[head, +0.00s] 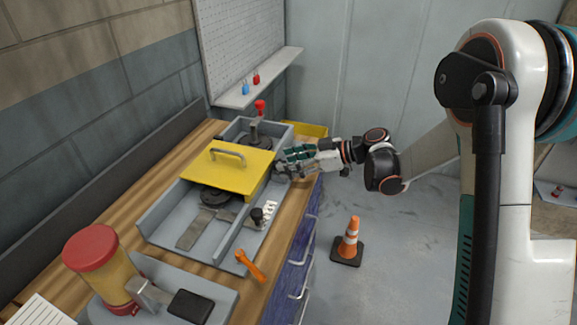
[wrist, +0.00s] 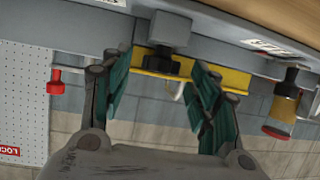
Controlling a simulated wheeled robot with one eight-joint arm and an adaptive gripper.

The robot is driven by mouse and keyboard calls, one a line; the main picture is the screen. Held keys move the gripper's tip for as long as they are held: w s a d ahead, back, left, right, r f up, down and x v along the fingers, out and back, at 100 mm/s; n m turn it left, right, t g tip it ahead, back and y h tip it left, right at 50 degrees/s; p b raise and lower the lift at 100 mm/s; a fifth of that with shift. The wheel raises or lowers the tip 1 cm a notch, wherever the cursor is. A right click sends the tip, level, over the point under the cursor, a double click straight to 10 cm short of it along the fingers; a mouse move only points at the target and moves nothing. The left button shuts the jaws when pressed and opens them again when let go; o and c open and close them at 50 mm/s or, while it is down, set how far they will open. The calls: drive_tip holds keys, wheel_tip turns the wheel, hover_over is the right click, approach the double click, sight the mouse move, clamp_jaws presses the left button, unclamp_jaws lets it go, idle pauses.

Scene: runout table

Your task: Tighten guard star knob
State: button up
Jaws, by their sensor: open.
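The yellow guard (head: 232,170) with its grey handle lies across the grey runout table (head: 160,215). My gripper (head: 288,160) is at the guard's right edge, its green fingers pointing left. In the wrist view my gripper (wrist: 160,62) is open, one finger on each side of a black star knob (wrist: 161,66). The knob sits against a grey block (wrist: 170,29), with the yellow guard (wrist: 228,80) behind it. I cannot tell whether the fingers touch the knob. In the head view the knob is mostly hidden by the gripper.
A red-capped canister (head: 90,248) and an orange lever (head: 250,266) are at the front. A small black knob (head: 257,214) stands by a white label. A traffic cone (head: 350,240) is on the floor. A shelf (head: 262,82) holds padlocks. Floor right of the drawers is mostly clear.

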drive_tip(key=shift+w+a+f, duration=0.1)
drive_tip(key=shift+a+f, duration=0.05)
drive_tip(key=shift+a, duration=0.25)
drive_tip(key=c, duration=1.1)
drive_tip(key=shift+o, duration=0.2)
drive_tip(key=shift+m+t, duration=0.3)
drive_tip(key=shift+t, duration=0.1)
drive_tip(key=m+t, duration=0.1)
drive_tip(key=s+m+t+h, duration=0.1)
drive_tip(key=shift+a+t+b, duration=0.15)
drive_tip(key=shift+t+b, duration=0.15)
drive_tip(key=shift+s+a+m+t+h, duration=0.1)
drive_tip(key=shift+m+t+h, duration=0.6)
drive_tip(key=shift+m, duration=0.2)
drive_tip(key=shift+s+a+m+t+h, duration=0.1)
drive_tip(key=shift+m+t+h, duration=0.5)
drive_tip(key=shift+m+t, duration=0.25)
